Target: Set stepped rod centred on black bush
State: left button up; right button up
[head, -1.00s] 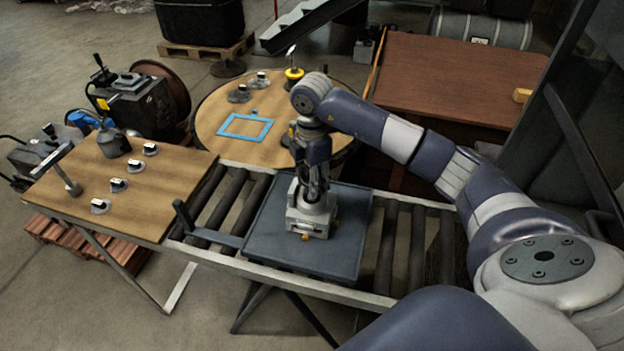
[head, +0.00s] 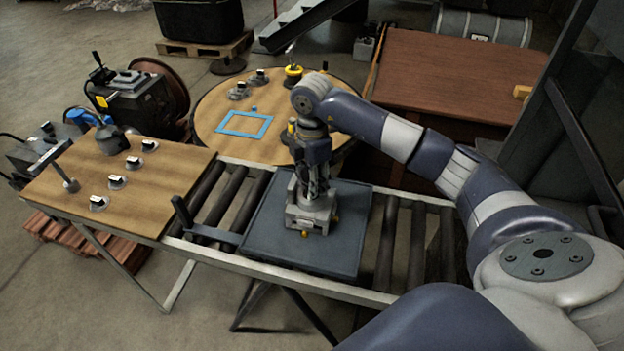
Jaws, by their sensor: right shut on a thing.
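My right gripper (head: 314,188) points straight down over a grey metal housing (head: 311,218) on the dark tray. It is shut on a slim part, taken to be the stepped rod; fingers and wrist hide most of it. The housing has small yellow knobs at its base. I cannot make out the black bush; the gripper covers the top of the housing. Whether the held part touches the housing or is centred cannot be told from here. My left gripper is not in view.
The dark tray (head: 270,240) lies on a roller conveyor (head: 400,250). A wooden table (head: 170,190) with several black-and-white knobs and an upright T-handled post (head: 66,178) stands left. A round table (head: 210,120) behind carries a blue frame (head: 244,123) and a yellow-black part (head: 293,74).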

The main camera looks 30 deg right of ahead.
jog(key=shift+f, duration=0.15)
jog(key=o, duration=1.2)
jog(key=shift+a, duration=0.1)
jog(key=o, duration=0.4)
notch_tip(320, 180, up, 9)
jog(key=p, duration=0.6)
